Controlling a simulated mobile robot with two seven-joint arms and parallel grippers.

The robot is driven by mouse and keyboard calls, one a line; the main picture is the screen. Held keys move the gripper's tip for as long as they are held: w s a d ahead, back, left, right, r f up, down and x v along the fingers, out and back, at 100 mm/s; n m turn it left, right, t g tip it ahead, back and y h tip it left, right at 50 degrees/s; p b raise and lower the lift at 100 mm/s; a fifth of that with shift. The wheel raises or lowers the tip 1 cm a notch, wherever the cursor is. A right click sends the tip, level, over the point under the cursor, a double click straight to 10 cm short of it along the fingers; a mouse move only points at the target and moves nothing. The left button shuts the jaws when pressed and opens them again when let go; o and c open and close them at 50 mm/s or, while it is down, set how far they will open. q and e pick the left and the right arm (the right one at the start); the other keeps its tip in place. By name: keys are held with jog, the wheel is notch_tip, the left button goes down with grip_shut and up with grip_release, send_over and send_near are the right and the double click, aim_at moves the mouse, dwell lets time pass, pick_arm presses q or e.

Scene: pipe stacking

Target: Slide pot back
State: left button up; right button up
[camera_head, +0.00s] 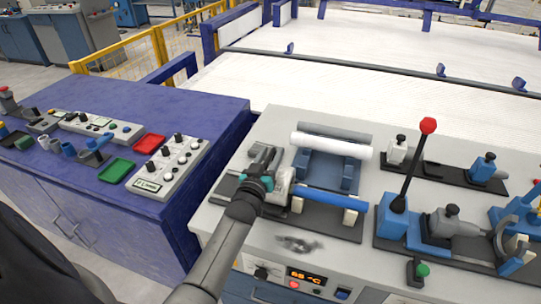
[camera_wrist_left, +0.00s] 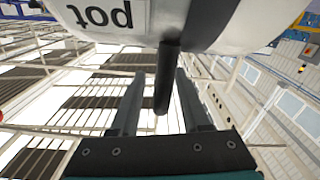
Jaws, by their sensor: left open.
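My left gripper (camera_wrist_left: 156,88) is open, with one finger on each side of the rod in this picture. I cannot tell whether the fingers touch it. In the head view my left gripper (camera_head: 265,160) is over the left part of the grey bench. A pale grey piece (camera_head: 282,184), probably the pot, is beside it and partly hidden. My right gripper is not in view.
A blue holder (camera_head: 327,172) with a white pipe (camera_head: 331,146) lying across it stands just right of the gripper. A red-knobbed lever (camera_head: 428,126) rises farther right.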

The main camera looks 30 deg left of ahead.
pick_arm(q)
jog(key=shift+c, duration=0.2)
grip_shut()
dwell(1.1)
